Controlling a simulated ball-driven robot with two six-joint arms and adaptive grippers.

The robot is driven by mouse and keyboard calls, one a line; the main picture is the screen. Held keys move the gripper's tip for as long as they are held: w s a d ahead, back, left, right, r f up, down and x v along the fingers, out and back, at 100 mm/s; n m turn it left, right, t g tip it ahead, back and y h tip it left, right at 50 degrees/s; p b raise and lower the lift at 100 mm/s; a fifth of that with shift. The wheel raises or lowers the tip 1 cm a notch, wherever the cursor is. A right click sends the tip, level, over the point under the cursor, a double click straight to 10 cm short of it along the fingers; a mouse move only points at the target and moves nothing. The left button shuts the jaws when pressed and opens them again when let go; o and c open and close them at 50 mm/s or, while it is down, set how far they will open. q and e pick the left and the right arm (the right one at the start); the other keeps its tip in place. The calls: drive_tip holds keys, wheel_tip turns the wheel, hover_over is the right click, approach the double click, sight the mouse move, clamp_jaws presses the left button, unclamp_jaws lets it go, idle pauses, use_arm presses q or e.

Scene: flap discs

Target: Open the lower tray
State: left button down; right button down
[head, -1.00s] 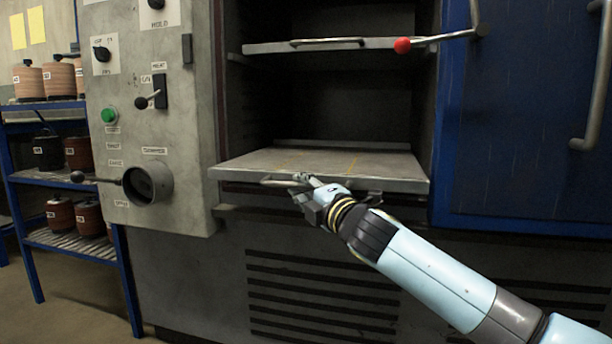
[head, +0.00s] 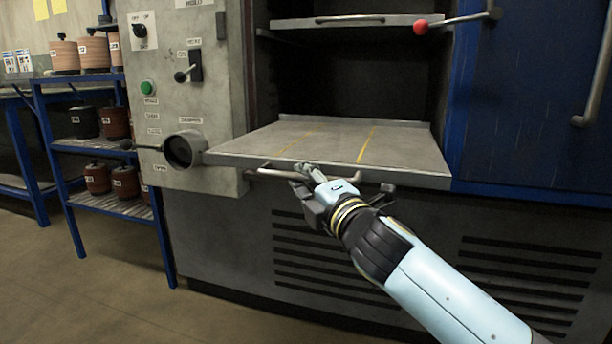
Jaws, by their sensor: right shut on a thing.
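The lower tray (head: 310,141) is a flat grey metal slab with yellow lines, standing well out of the dark oven cabinet. Its bar handle (head: 268,173) runs under the front edge. My right gripper (head: 303,172) is shut on this handle, near its middle; the gripper hides part of the bar. The upper tray (head: 345,22), with its own bar handle, sits inside the cabinet above. My left gripper is not in view.
A control panel (head: 165,90) with switches, a green button and a protruding round port (head: 184,150) stands left of the tray. A red-knobbed lever (head: 421,27) and blue door (head: 520,110) are at right. Blue shelves (head: 110,205) hold several spools. Floor at lower left is clear.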

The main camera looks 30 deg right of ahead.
drive_tip(key=shift+r, duration=0.15)
drive_tip(key=c, duration=1.3)
unclamp_jaws()
drive_tip(key=shift+c, duration=0.2)
drive_tip(key=shift+s, duration=0.1)
drive_tip(key=s+f, duration=0.1)
drive_tip(key=s, duration=1)
drive_tip(key=shift+s+a+f, duration=0.35)
drive_tip(key=shift+a+f, duration=0.05)
drive_tip(key=shift+f, duration=0.1)
